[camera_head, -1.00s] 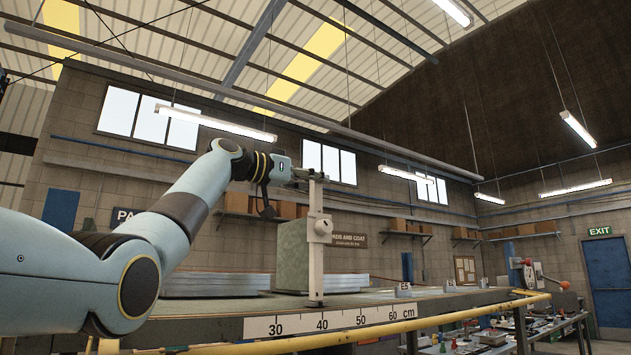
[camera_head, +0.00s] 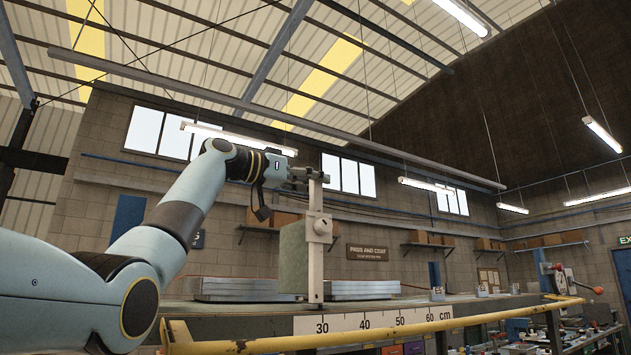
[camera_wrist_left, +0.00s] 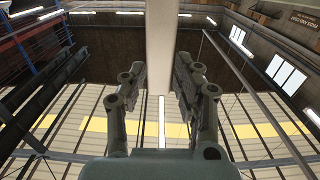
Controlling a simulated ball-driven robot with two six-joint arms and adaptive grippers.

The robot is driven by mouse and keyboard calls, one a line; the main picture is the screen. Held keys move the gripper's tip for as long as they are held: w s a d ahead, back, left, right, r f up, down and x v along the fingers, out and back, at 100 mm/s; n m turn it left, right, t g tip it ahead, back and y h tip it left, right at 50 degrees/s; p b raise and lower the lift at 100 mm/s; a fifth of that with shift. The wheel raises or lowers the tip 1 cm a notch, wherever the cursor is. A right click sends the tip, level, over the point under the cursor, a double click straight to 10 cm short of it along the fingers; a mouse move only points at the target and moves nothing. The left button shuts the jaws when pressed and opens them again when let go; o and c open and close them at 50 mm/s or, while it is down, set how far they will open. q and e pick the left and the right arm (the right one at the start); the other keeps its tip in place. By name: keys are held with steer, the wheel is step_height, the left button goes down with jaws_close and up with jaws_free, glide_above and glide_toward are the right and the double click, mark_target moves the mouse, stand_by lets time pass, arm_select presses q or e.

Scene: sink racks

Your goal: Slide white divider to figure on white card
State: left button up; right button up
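The white divider (camera_head: 315,265) is an upright post with a round knob, standing at the table's front edge by about the 30 mark of the cm scale (camera_head: 375,321). My left gripper (camera_head: 314,178) is at its top. In the left wrist view the fingers (camera_wrist_left: 159,85) close in on both sides of the white post (camera_wrist_left: 161,40). Small white cards stand on the table to the right, one nearer (camera_head: 438,294) and another farther (camera_head: 482,291); their figures are too small to read. My right gripper is out of view.
A grey-green block (camera_head: 293,258) is just left of the divider. Stacked flat sheets lie on the table at left (camera_head: 245,289) and right (camera_head: 362,290). A yellow rail (camera_head: 400,334) runs along the front. The table right of the stacks looks mostly clear.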

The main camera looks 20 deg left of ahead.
arm_select(q)
steer(key=shift+o, duration=1)
steer(key=shift+s, duration=0.1)
steer(key=shift+r, duration=0.15)
step_height(320, 180, up, 10)
steer(key=shift+f, duration=0.1)
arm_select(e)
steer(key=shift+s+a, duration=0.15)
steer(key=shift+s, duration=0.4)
